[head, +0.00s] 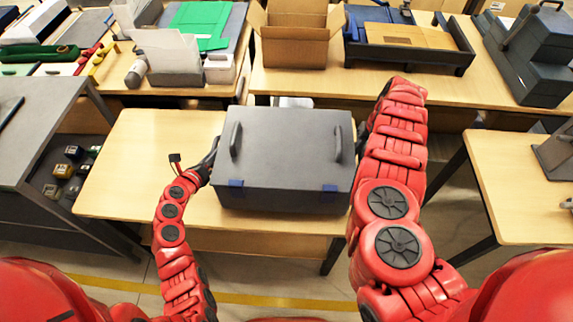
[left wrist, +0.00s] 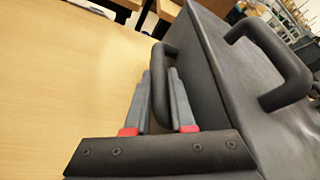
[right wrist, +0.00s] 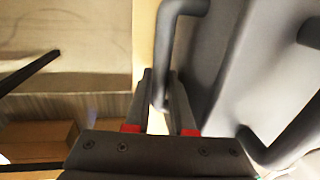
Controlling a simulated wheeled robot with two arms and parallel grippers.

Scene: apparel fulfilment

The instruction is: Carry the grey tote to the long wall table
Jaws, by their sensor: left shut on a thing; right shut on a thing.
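The grey tote (head: 285,150) is a dark lidded box with two top handles and blue front latches. In the head view it is over the near wooden table (head: 140,165); I cannot tell whether it touches it. My left gripper (left wrist: 160,78) is shut on the tote's left side handle (left wrist: 164,58), with a finger on either side. My right gripper (right wrist: 160,78) is shut on the right side handle (right wrist: 160,50); in the head view my right arm hides it. A long wooden table (head: 400,86) runs along the back.
The back table holds an open cardboard box (head: 295,42), a dark tray (head: 455,58) and a large grey case (head: 540,60). A grey shelf unit (head: 30,150) stands left and another wooden table (head: 510,180) right. A narrow gap separates the near and back tables.

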